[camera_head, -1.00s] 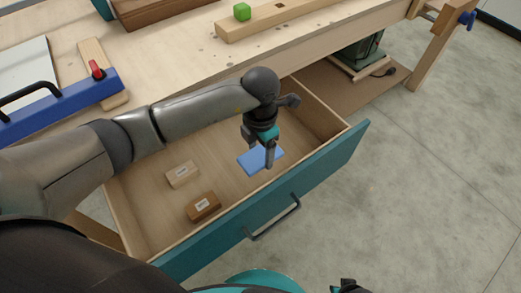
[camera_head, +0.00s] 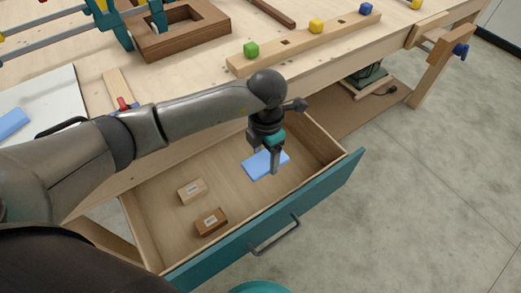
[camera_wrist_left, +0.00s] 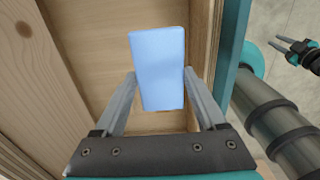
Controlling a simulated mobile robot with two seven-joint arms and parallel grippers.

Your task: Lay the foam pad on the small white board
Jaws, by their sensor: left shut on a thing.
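The foam pad (camera_head: 262,166) is a flat light-blue slab over the open drawer. My left gripper (camera_head: 274,170) is shut on it. In the left wrist view the pad (camera_wrist_left: 158,70) sits between the two fingers of the left gripper (camera_wrist_left: 160,92), its long side pointing away from the palm. It appears slightly above the drawer floor. A white board (camera_head: 55,90) lies on the bench at the far left, partly cut off by the frame and my arm. My right gripper (camera_wrist_left: 291,50) shows small at the right of the wrist view, its prongs apart and empty.
A pale block (camera_head: 192,190) and a brown block (camera_head: 211,222) lie in the drawer (camera_head: 165,232). Another blue piece (camera_head: 14,122) lies on the white board. A black handle (camera_head: 62,127), a red knob (camera_head: 122,103) and a wooden frame (camera_head: 180,32) are on the bench.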

